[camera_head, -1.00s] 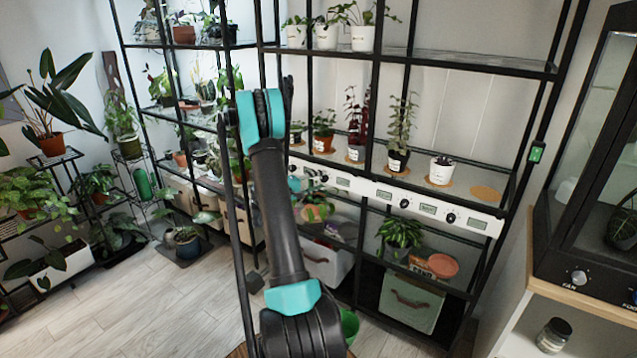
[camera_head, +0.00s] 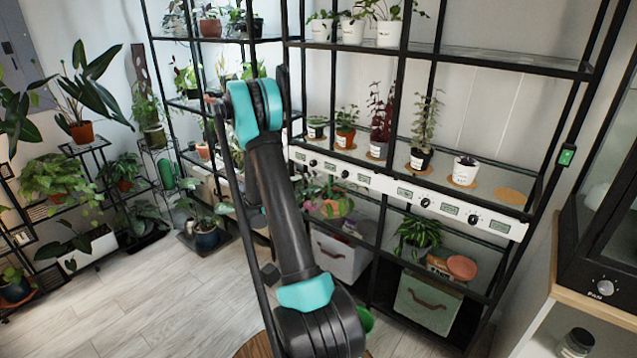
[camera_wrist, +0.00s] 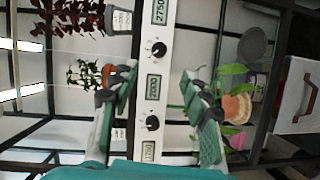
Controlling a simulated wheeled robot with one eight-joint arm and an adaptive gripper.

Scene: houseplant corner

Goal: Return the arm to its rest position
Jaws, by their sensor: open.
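My arm, dark with teal joints, rises across the middle of the head view, its upper teal joint in front of the plant shelf. My gripper is hidden in the head view. In the wrist view my gripper (camera_wrist: 158,98) shows two green-padded fingers spread wide apart with nothing between them. Behind the gap is the white control strip (camera_wrist: 152,70) with black knobs and small displays, which also shows in the head view (camera_head: 380,182). The fingers look apart from the strip, though the distance is hard to tell.
A black shelf rack (camera_head: 470,60) holds several potted plants. A grey-green bin (camera_head: 428,300) sits low on it. Plant stands (camera_head: 90,150) fill the left. A dark glass cabinet (camera_head: 603,240) stands on a wooden top at right. The pale floor (camera_head: 150,305) at left front is clear.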

